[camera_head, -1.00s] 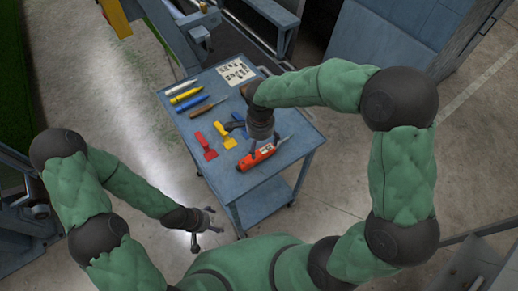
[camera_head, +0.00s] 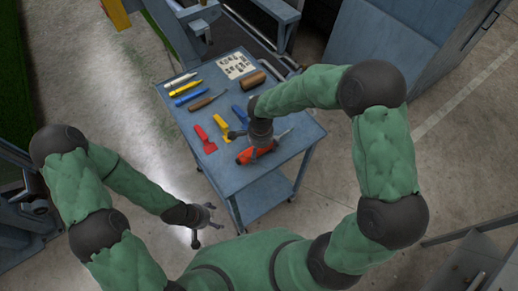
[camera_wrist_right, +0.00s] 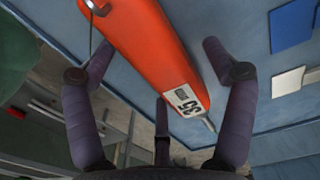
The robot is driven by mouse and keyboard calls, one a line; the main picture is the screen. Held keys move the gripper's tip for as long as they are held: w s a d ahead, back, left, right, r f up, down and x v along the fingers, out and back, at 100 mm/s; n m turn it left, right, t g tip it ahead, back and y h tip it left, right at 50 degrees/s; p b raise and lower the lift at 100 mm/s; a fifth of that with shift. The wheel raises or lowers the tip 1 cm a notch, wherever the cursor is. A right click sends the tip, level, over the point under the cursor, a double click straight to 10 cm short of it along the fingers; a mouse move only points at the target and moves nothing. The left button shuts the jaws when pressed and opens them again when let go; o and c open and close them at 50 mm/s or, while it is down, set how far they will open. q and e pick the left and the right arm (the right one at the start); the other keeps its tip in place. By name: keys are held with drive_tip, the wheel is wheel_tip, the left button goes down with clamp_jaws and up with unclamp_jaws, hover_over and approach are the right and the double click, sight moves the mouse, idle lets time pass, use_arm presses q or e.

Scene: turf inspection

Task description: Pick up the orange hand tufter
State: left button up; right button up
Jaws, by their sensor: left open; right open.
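The orange hand tufter (camera_head: 245,157) lies on the near right part of the blue cart top (camera_head: 228,178), its thin metal tip pointing right. My right gripper (camera_head: 259,148) is over it and hides its middle. In the right wrist view, the tufter (camera_wrist_right: 150,38) with a white "35" label runs between the spread fingers of my right gripper (camera_wrist_right: 156,45). The fingers are open and a gap shows on the right side; I cannot tell whether the left one touches. My left gripper (camera_head: 210,222) is open and empty, beside the cart's near left side.
On the cart lie a red scraper (camera_head: 206,141), a yellow scraper (camera_head: 222,126), a partly hidden blue tool (camera_head: 239,113), several pen-like tools (camera_head: 186,89), a printed sheet (camera_head: 236,66) and a brown roll (camera_head: 254,81). Free cart top shows around the tufter.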

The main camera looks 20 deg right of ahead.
drive_tip(key=c, duration=1.7)
